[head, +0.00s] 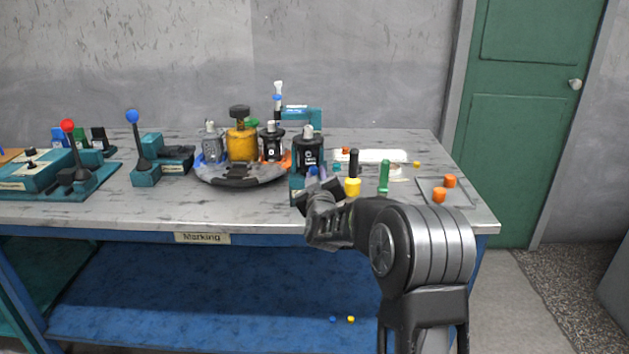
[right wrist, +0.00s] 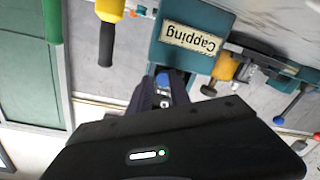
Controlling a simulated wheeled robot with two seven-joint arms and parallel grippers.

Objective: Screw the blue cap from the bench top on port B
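A blue cap (right wrist: 174,76) sits between the fingertips of my right gripper (right wrist: 163,88); the fingers look closed on its sides. In the head view the blue cap (head: 313,171) shows as a small spot at the tips of my right gripper (head: 322,186), just in front of the capping stand. A black motor (head: 308,151) stands upright on this teal stand (head: 297,183). The stand also shows, upside down with its "Capping" label, in the right wrist view (right wrist: 217,22). I cannot make out port B or whether the cap touches it. My left gripper is out of view.
A round turntable (head: 240,176) with several motors is left of the stand. Yellow (head: 352,187) and green (head: 384,177) handled tools stand to the right. Orange caps (head: 439,195) lie on a right-hand tray (head: 462,194). Small blue and yellow pieces (head: 351,319) lie on the lower shelf.

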